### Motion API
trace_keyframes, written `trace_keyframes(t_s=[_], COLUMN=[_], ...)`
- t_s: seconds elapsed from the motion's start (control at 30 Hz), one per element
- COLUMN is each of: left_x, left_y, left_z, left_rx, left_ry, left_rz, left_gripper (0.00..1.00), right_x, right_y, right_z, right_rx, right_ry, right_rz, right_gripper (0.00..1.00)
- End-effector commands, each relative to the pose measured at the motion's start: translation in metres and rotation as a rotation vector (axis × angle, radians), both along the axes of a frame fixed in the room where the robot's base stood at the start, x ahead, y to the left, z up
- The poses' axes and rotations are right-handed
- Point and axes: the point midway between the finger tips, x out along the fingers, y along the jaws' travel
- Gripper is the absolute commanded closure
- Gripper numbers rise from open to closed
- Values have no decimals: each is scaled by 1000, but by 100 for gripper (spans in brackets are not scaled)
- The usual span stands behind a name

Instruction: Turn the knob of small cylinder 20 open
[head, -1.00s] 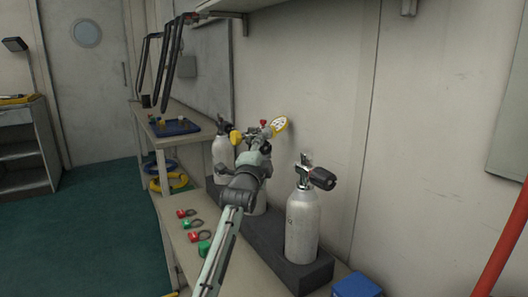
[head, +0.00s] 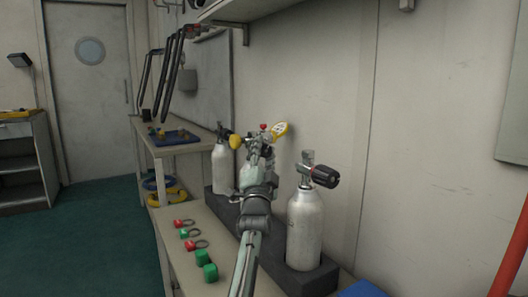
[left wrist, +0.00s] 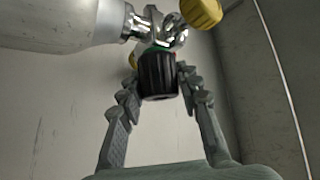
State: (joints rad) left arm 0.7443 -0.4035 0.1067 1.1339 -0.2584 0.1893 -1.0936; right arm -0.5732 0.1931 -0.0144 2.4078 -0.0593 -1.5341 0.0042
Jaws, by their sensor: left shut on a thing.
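My left gripper (head: 260,150) is at the valve of the middle small cylinder, which my arm mostly hides in the head view. In the left wrist view my left gripper (left wrist: 160,82) has its fingers on both sides of a black ribbed knob (left wrist: 158,76) and is shut on it. A green ring shows at the knob's base. The knob sits on a shiny metal valve (left wrist: 160,30) beside the pale cylinder (left wrist: 60,22). No number is readable, so I cannot tell by marking which cylinder is 20. My right gripper is not in view.
Silver cylinders stand left (head: 222,168) and right (head: 304,228) in a dark rack (head: 322,274). Red and green pieces, including a green block (head: 210,272), lie on the bench. A blue tray (head: 178,137) is farther back.

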Motion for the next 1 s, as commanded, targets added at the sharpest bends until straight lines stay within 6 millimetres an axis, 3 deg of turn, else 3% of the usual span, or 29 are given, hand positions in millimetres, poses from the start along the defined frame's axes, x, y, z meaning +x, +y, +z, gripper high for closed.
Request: trace_keyframes(t_s=[0.4,0.43,0.6,0.87,1.0], left_x=[0,0,0,-1,-10], left_y=[0,0,0,0,1], left_z=[-1,-1,-1,-1,-8], left_rx=[-7,-7,-6,-5,-5], left_ry=[-2,-2,-2,-3,0], left_rz=[-1,-1,0,0,1], left_gripper=[95,63,45,45,45], right_x=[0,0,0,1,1], right_y=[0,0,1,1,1], right_z=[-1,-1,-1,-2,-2], right_rx=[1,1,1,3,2], right_ry=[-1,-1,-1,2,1], right_rz=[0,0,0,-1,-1], right_gripper=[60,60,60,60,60])
